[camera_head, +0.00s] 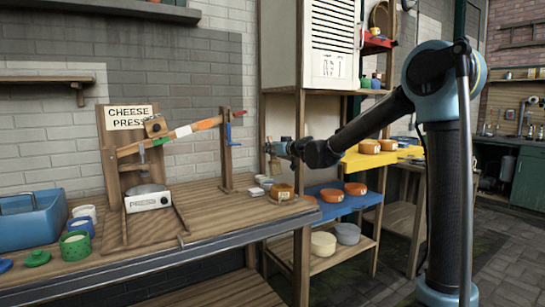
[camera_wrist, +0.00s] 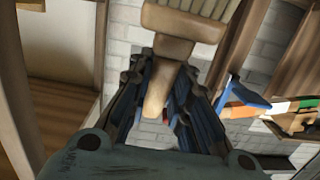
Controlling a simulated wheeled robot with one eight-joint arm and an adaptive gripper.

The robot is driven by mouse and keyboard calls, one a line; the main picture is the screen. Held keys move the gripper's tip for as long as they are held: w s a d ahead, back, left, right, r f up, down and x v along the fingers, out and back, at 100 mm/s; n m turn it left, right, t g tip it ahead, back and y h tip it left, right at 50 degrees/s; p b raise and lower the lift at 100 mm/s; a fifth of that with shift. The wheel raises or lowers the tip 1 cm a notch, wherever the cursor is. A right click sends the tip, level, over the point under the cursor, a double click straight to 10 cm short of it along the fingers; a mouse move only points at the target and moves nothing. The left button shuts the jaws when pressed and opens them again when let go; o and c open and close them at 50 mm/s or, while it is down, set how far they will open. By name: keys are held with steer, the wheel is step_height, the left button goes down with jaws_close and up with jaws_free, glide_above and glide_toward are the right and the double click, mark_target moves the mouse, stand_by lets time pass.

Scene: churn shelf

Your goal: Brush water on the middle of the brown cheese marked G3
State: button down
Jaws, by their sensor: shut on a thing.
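My gripper (camera_wrist: 160,92) is shut on a wooden brush (camera_wrist: 182,25). The handle lies between the dark fingers and the wide head with pale bristles is at the top of the wrist view. In the head view my gripper (camera_head: 274,148) is above the right end of the wooden table, apart from the cheeses. Brown cheeses (camera_head: 369,146) sit on the yellow shelf, and more brown cheeses (camera_head: 331,195) sit on the blue shelf. No G3 mark is readable. A small amber-brown round thing (camera_head: 282,191) stands on the table below my gripper; I cannot tell what it is.
The cheese press (camera_head: 148,199) stands on the wooden table, with a blue bin (camera_head: 32,222) and green tub (camera_head: 75,246) to its left. The shelf's wooden post (camera_head: 301,200) rises beside the table's right end. White and grey rounds (camera_head: 323,243) sit on the lower shelf.

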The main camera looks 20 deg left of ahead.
mark_target(271, 140)
steer(key=shift+w+d+r, duration=0.1)
steer(key=shift+d+r, duration=0.05)
steer(key=shift+r, duration=2.05)
steer(key=shift+f, duration=0.2)
steer(key=shift+f, duration=0.4)
